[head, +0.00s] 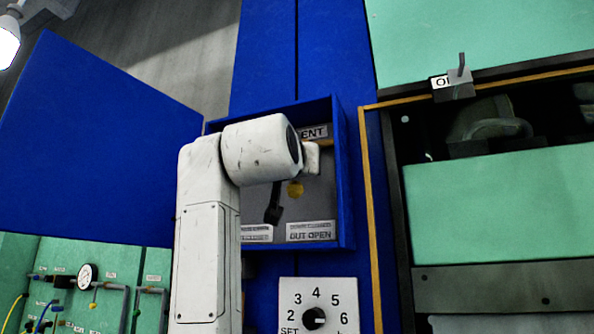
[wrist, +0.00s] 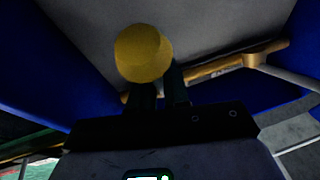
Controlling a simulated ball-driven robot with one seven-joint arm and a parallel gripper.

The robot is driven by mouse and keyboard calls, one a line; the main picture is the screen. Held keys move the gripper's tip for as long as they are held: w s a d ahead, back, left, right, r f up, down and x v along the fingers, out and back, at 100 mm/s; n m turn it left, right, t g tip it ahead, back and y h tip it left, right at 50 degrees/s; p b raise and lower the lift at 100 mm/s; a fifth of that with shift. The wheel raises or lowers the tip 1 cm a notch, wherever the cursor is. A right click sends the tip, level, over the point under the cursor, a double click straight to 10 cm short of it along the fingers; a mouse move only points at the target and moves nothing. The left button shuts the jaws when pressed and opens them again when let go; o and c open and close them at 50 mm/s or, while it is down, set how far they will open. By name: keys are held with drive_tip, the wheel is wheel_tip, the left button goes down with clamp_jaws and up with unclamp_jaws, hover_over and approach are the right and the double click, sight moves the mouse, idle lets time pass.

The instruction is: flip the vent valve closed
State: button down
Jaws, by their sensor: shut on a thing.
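The vent valve sits inside an open blue box (head: 342,190) whose partly hidden label ends in "ENT". A round yellow knob (head: 295,189) shows in the box just below my white wrist. In the wrist view the yellow knob (wrist: 143,53) is large and close, at the ends of my dark fingers. My gripper (wrist: 160,82) is shut on the yellow knob; the exact contact is dark and partly hidden. A brass pipe (wrist: 220,68) runs behind it. In the head view my arm hides most of the valve and the gripper.
The box's side walls stand close around my gripper. Plates at the box's bottom include one reading "OUT OPEN" (head: 311,231). A numbered dial (head: 315,317) is below. A green press (head: 495,205) with a yellow-edged frame stands right. A gauge (head: 88,277) and pipes are lower left.

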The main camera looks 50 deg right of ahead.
drive_tip(key=shift+w+d+f+t+h, duration=0.1)
drive_tip(key=shift+d+t+h, duration=0.15)
drive_tip(key=shift+h, duration=0.25)
drive_tip(key=shift+b, duration=0.3)
drive_tip(key=c, duration=1.2)
unclamp_jaws()
drive_tip(key=b+v, duration=0.3)
drive_tip(key=v, duration=0.8)
drive_tip(key=shift+d+f, duration=0.1)
